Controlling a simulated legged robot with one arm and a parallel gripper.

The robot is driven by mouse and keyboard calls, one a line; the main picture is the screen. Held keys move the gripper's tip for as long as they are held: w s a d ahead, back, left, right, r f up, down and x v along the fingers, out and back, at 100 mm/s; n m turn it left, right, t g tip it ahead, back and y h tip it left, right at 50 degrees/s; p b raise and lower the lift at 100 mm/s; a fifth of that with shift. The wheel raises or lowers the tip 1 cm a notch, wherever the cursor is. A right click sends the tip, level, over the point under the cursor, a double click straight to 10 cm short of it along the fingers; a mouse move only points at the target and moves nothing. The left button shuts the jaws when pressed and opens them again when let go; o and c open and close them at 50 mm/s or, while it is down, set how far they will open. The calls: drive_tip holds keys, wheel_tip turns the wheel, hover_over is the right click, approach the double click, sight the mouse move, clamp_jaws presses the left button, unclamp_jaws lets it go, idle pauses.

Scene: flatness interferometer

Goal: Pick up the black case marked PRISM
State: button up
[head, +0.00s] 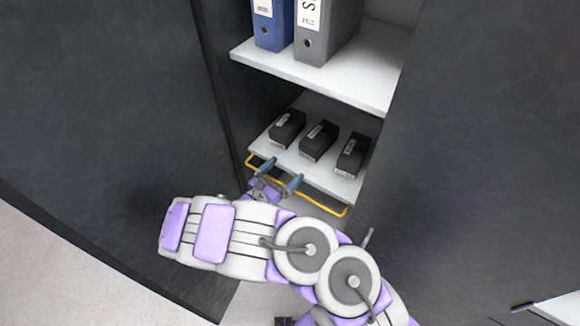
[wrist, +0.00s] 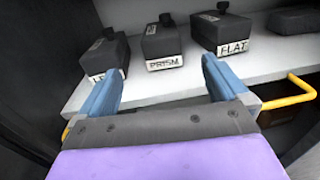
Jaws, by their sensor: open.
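The black case marked PRISM (wrist: 160,42) sits on a pale shelf, between two similar black cases. Its white label faces me in the wrist view, and a dark knob stands on its top. In the head view the middle case (head: 319,141) appears to be the same one; its label is too small to read there. My gripper (wrist: 160,68) is open and empty, its two blue fingers apart. The PRISM case shows beyond the gap between the fingers, not between them. In the head view my gripper (head: 281,174) is at the shelf's front edge.
The case marked FLAT (wrist: 220,34) is to the right, and a case with a partly hidden label (wrist: 107,58) to the left. A yellow bar (head: 330,209) runs along the shelf front. An upper shelf (head: 340,82) holds binders. Dark cabinet walls flank both sides.

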drive_tip(key=a, duration=0.2)
drive_tip(key=b, duration=0.1)
approach(314, 139)
drive_tip(key=x, duration=0.1)
drive_tip(key=b+x, duration=0.1)
drive_tip(key=x, duration=0.2)
drive_tip(key=shift+w+f, duration=0.3)
drive_tip(key=x, duration=0.4)
drive_tip(key=s+d+b+x, duration=0.1)
drive_tip(key=x, duration=0.1)
drive_tip(key=shift+w+d+r, duration=0.1)
drive_tip(key=shift+w, duration=0.05)
drive_tip(key=shift+a, duration=0.85)
drive_tip(key=shift+c, duration=0.5)
drive_tip(key=shift+d, duration=0.7)
drive_tip(key=c, duration=0.6)
drive_tip(key=shift+a, duration=0.45)
drive_tip(key=c, duration=0.6)
drive_tip(key=shift+c, duration=0.2)
